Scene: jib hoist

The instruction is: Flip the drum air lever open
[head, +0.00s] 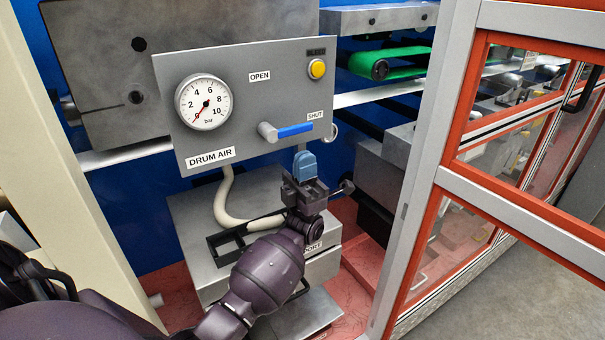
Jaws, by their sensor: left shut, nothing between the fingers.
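The grey drum air panel (225,115) faces me, with a round gauge (205,102) at its left; the red needle points to the low end, near 0. The blue lever (295,131) lies nearly level, reaching right from its grey pivot (268,132) toward the SHUT label (315,115). The OPEN label (259,76) is above the pivot. My left gripper (304,162) is shut and empty, its blue fingertips pointing up just below the lever's right part. Whether they touch the lever cannot be told. My right gripper is not in view.
A yellow button (317,69) sits at the panel's upper right. A pale hose (225,205) hangs from the panel to a grey box (190,225) below. An orange-and-grey framed door (440,180) stands at the right, and a cream post (60,150) at the left.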

